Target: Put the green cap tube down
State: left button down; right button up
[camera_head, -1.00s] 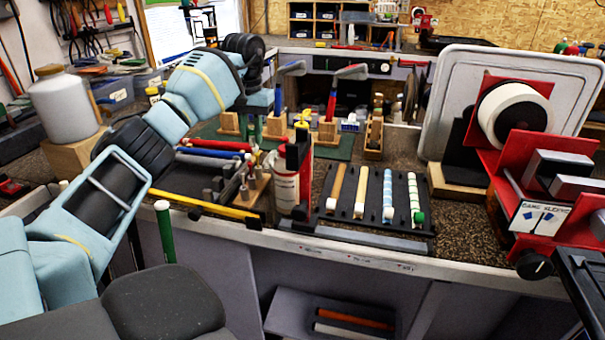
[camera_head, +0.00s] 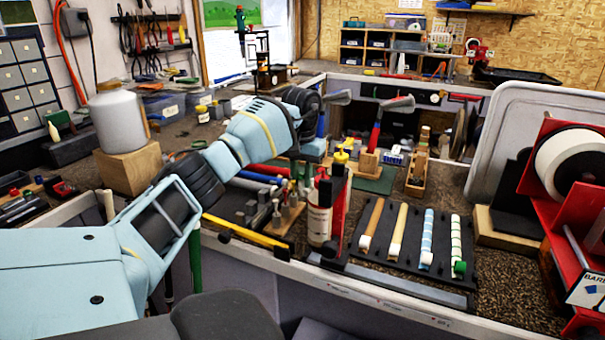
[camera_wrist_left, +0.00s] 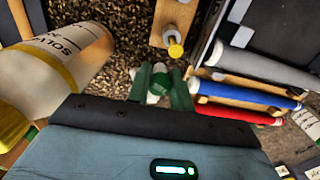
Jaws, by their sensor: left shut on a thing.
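My left gripper (camera_wrist_left: 160,90) has two green fingers. They are shut on the green cap tube (camera_wrist_left: 160,78), whose green top and a white part show between them in the left wrist view. In the head view the left gripper (camera_head: 307,172) points down behind the white bottle, and the arm and bottle mostly hide the tube there. I cannot tell whether the tube touches the bench. A different striped tube with a green end (camera_head: 456,243) lies in the black tray (camera_head: 400,272). My right gripper is not in view.
The white bottle (camera_head: 319,215) stands close to the left gripper and shows at left in the wrist view (camera_wrist_left: 70,60). A red tube (camera_wrist_left: 235,115) and a blue tube (camera_wrist_left: 250,95) lie at right there. Wooden club stands (camera_head: 368,162) are behind. Speckled bench (camera_head: 500,262) is bare right of the tray.

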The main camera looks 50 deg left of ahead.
aim_at(302, 189)
pick_arm(q)
jog(key=shift+f, duration=2.1)
jog(key=c, duration=1.2)
grip_release()
jog(key=shift+c, duration=0.2)
jog(key=shift+r, duration=0.15)
jog(key=shift+o, duration=0.3)
notch_tip(302, 189, up, 12)
jog(key=shift+r, duration=0.1)
